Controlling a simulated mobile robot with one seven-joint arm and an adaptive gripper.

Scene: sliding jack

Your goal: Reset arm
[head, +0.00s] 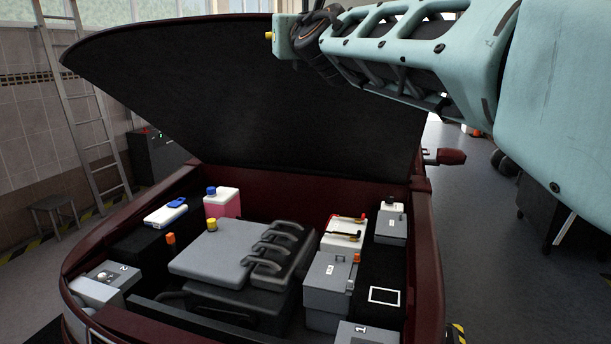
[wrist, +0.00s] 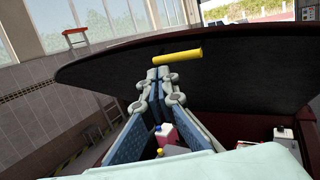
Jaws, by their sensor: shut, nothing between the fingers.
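My gripper (wrist: 158,75) shows in the wrist view, its fingers together at the tips with nothing between them. It points toward the dark underside of the raised hood (wrist: 230,85). A yellow bar (wrist: 178,56) shows just past the fingertips; I cannot tell whether they touch it. In the head view my pale teal arm reaches in from the upper right, in front of the raised hood (head: 250,100) and above the engine bay. A small yellow end (head: 268,36) shows beside the arm's far tip.
The open engine bay of a dark red car holds a grey engine cover (head: 212,255), a pink-filled bottle (head: 222,203), a grey box (head: 328,280) and a white-topped box (head: 344,233). A ladder (head: 85,110) and stool (head: 55,210) stand left.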

